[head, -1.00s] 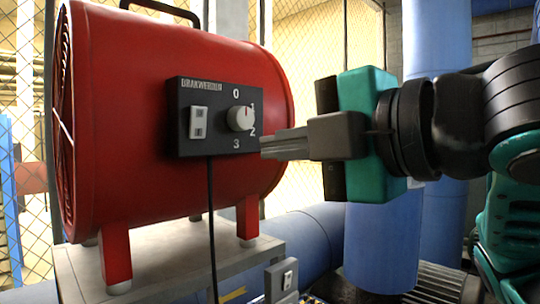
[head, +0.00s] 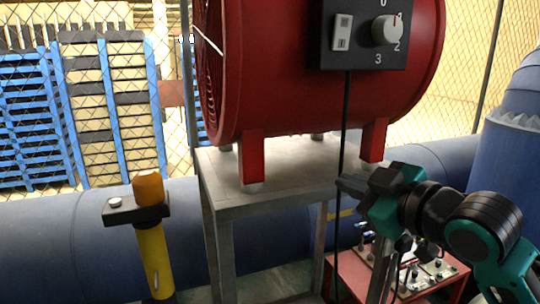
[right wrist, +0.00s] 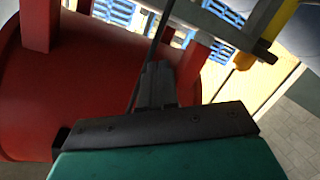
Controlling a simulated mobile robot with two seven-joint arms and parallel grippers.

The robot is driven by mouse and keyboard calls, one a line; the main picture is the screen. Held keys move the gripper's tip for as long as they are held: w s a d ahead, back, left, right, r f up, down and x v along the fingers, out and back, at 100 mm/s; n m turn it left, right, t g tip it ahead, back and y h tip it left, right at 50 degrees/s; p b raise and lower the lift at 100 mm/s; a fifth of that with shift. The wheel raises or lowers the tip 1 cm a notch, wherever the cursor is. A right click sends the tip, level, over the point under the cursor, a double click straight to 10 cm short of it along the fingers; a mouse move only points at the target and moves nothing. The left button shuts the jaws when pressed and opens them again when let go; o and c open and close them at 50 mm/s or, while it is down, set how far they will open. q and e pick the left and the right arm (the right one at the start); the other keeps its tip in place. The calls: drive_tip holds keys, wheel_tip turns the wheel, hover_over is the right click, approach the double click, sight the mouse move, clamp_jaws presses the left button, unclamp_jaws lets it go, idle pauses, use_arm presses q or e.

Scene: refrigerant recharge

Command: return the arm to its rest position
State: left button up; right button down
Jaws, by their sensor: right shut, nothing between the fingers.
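My right gripper (head: 346,188) is shut and empty, in front of the right part of the grey stand (head: 275,192) and below the red fan heater (head: 280,90). Its fingers point left, close to the hanging black cable in the picture. In the right wrist view the shut fingers (right wrist: 157,85) point toward the cable (right wrist: 146,62), with the red drum (right wrist: 70,90) on the left; I cannot tell whether they touch it. The heater's control box (head: 365,52) has a white switch and a knob. My left gripper is not in view.
A yellow post (head: 155,262) with an orange top stands at the left. A red box (head: 440,272) with fittings is low at the right, behind my arm. Big blue pipes (head: 60,235) run behind. A mesh fence and blue pallets (head: 35,120) are at the back left.

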wheel_tip(320, 180, down, 15)
drive_tip(key=d+m+h, duration=0.2)
drive_tip(key=m, duration=0.2)
drive_tip(key=s+d+f+m+g+h, duration=0.1)
drive_tip(key=s+f+m+h, duration=0.1)
drive_tip(key=s+f, duration=0.7)
drive_tip(key=s+d+f+m+g+h+p, duration=0.1)
drive_tip(key=s+f+m+g, duration=0.1)
drive_tip(key=s+f, duration=0.8)
wheel_tip(320, 180, down, 6)
drive_tip(key=shift+s+d+f+m+h, duration=0.15)
drive_tip(key=shift+s+d+m+h, duration=0.2)
drive_tip(key=shift+m, duration=0.55)
drive_tip(key=c, duration=1.8)
unclamp_jaws()
drive_tip(key=shift+w+a, duration=0.1)
